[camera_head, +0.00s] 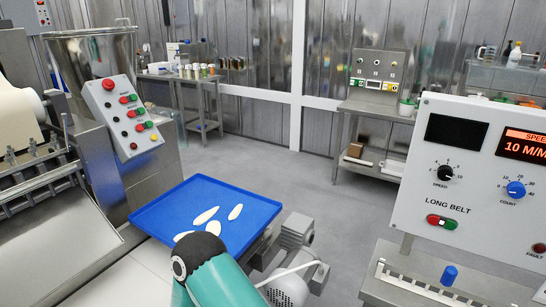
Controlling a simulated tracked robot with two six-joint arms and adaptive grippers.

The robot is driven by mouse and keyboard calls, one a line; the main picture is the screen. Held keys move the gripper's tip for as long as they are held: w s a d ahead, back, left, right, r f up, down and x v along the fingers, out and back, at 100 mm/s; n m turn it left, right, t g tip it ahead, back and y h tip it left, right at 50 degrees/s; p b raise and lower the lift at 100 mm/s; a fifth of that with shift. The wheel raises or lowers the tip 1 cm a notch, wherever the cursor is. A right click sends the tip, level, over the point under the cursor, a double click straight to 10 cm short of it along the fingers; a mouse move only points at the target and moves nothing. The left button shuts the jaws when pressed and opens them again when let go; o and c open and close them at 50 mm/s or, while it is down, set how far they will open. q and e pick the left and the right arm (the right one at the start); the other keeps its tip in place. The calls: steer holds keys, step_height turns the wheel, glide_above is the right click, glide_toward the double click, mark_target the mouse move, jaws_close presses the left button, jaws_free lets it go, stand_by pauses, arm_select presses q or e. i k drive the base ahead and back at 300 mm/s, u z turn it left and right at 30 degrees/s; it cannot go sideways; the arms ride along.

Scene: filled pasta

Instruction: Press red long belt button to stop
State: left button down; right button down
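The long belt control panel (405,210) is a pale box at the right, with "LONG BELT" printed on it. Below that label is a red button (433,219), beside a green button (452,225) with a small white part between them. Nothing covers the red button. A teal arm link of mine with a black rounded joint shows at the bottom middle, well left of the panel. Neither of my grippers is in view.
A blue tray (172,208) with several pale flat pieces lies left of the panel. A motor (290,285) sits beside it. Another button panel (122,115) stands on the left machine. A blue knob (449,275) is below the long belt panel. Open floor lies behind.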

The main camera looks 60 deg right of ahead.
mark_target(432, 220)
steer(key=z, duration=0.4)
steer(key=i, duration=0.25)
steer(key=z, duration=3.1)
steer(key=k, duration=0.8)
steer(key=z, duration=0.25)
steer(key=i, duration=0.75)
steer(key=u, duration=0.25)
